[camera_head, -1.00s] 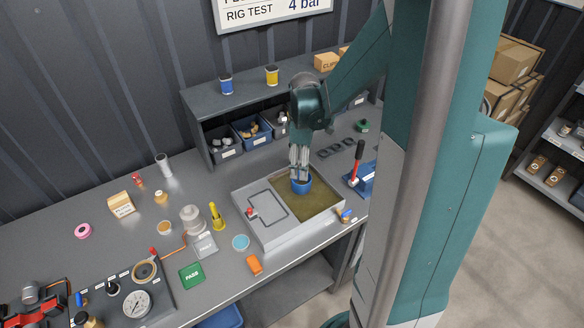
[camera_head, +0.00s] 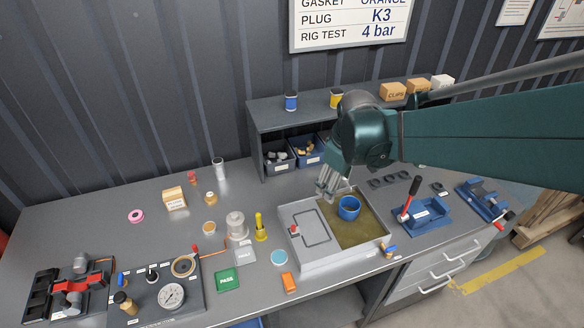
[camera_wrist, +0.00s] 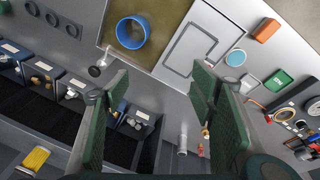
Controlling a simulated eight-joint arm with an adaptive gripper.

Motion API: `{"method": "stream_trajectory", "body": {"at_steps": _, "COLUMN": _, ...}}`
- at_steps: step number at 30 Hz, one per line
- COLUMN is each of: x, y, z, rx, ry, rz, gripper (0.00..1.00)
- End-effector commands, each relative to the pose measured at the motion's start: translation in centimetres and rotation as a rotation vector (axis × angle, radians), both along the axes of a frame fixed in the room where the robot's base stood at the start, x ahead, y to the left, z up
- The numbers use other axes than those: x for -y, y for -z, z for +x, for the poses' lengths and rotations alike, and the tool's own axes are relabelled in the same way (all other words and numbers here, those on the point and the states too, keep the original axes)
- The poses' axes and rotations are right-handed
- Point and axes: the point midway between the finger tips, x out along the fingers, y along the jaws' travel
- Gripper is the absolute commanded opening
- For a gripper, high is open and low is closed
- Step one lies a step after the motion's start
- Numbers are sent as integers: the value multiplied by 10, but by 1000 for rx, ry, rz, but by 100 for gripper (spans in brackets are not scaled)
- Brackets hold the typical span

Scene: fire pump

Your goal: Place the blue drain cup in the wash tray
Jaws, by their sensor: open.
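The blue drain cup (camera_head: 349,207) stands upright in the brownish open part of the wash tray (camera_head: 345,261), near the tray's grey covered side. In the wrist view the cup (camera_wrist: 132,32) shows as a blue ring with the tray floor seen inside it. My gripper (camera_head: 328,187) is above the back of the tray, up and to the left of the cup and apart from it. In the wrist view its two green-padded fingers (camera_wrist: 160,110) are wide apart with nothing between them.
A shelf (camera_head: 262,120) with blue bins stands behind the tray. A yellow bottle (camera_head: 260,228) and an orange block (camera_head: 289,283) are left of the tray. A small blue-tipped item (camera_head: 389,250) lies by the tray's front right.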

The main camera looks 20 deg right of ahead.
Motion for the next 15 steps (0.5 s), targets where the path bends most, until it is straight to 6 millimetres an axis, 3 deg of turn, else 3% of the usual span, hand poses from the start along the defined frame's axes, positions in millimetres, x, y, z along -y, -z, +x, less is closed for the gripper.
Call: {"method": "stream_trajectory", "body": {"at_steps": 15, "x": -56, "y": -44, "z": -42, "rx": 161, "ry": 173, "rz": 55, "gripper": 56}}
